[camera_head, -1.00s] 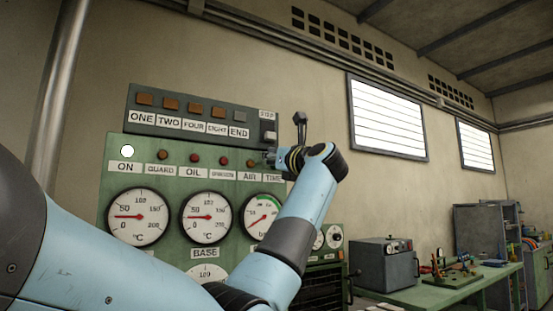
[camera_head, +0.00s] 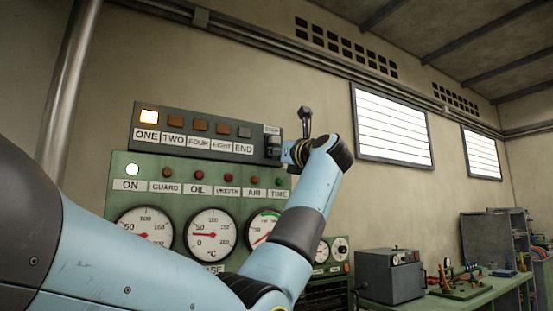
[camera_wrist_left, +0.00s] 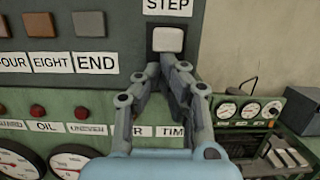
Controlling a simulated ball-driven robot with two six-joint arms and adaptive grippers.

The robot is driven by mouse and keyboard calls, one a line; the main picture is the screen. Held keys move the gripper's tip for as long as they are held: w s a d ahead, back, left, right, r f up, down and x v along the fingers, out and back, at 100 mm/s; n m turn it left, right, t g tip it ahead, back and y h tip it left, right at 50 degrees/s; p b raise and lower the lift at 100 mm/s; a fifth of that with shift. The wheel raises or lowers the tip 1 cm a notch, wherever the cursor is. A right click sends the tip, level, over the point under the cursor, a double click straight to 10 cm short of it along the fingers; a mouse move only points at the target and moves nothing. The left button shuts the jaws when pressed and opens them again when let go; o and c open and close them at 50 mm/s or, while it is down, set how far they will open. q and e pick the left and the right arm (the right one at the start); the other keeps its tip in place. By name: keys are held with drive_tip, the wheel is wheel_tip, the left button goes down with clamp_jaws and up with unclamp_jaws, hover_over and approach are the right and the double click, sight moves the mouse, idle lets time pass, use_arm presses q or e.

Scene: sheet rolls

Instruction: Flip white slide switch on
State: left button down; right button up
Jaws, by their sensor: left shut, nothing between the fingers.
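The white slide switch (camera_wrist_left: 168,39) sits right under the STEP label, at the upper end of its slot, in the left wrist view. In the head view the switch (camera_head: 273,141) is small and partly shaded at the right end of the upper panel. My left gripper (camera_wrist_left: 170,64) is shut and empty, its fingertips just below the white cap; I cannot tell if they touch it. In the head view the left gripper (camera_head: 285,151) is at the panel's right edge. The lamp above ONE (camera_head: 149,117) glows. My right gripper is not in view.
The green lower panel (camera_head: 118,208) has several small lamps, labels and round dials. A grey box (camera_head: 390,275) and a green bench (camera_head: 430,306) are at right.

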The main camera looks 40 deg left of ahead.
use_arm(q)
drive_tip(key=v, duration=1.2)
idle(0.5)
